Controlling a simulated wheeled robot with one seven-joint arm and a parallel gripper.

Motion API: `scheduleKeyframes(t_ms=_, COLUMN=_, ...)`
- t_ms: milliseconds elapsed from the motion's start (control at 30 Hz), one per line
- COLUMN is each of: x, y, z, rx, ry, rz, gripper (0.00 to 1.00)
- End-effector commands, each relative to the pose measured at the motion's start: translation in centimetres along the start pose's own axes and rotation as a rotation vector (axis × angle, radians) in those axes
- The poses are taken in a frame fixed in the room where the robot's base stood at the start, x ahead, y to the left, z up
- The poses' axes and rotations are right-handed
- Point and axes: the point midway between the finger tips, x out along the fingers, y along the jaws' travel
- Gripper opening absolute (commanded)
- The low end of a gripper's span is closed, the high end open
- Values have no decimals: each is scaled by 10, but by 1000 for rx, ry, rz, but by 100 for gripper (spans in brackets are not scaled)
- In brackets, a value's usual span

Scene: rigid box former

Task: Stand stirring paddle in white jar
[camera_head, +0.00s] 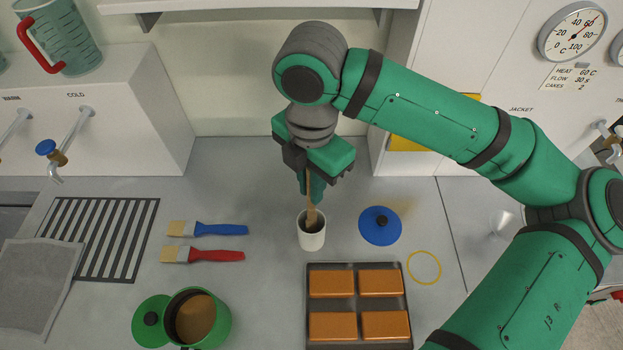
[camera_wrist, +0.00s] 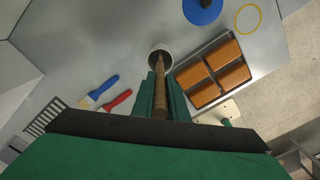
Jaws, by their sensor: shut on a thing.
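The white jar (camera_head: 311,238) stands on the grey counter near the middle, and it also shows in the wrist view (camera_wrist: 168,56). My gripper (camera_head: 312,188) is above the jar, pointing down, shut on the wooden stirring paddle (camera_head: 311,212). The paddle is roughly upright and its lower end is within the jar's mouth. In the wrist view the paddle (camera_wrist: 160,95) runs from between my green fingers to the jar's opening. I cannot tell whether its tip touches the jar's bottom.
A blue lid (camera_head: 380,226) lies right of the jar, and a tray (camera_head: 308,298) of brown blocks in front. Blue (camera_head: 220,230) and red (camera_head: 215,255) brushes lie left. A green pot (camera_head: 222,325) stands front left. A yellow ring (camera_head: 437,268) lies right of the tray.

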Motion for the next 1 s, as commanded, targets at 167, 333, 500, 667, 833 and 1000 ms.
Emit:
scheduleKeyframes(t_ms=167, x=2, y=0, z=0, rx=0, ry=-1, rz=0, gripper=0)
scheduleKeyframes(t_ms=333, x=3, y=0, z=0, rx=0, ry=-1, rz=0, gripper=0)
scheduleKeyframes(t_ms=500, x=3, y=0, z=0, rx=0, ry=0, rz=0, gripper=35)
scheduleKeyframes(t_ms=667, x=2, y=0, z=0, rx=0, ry=0, rz=0, gripper=35)
scheduleKeyframes(t_ms=833, x=1, y=0, z=0, rx=0, ry=-1, rz=1, gripper=35)
scheduleKeyframes(t_ms=1000, x=-17, y=1, z=0, rx=-1, ry=-1, rz=3, gripper=35)
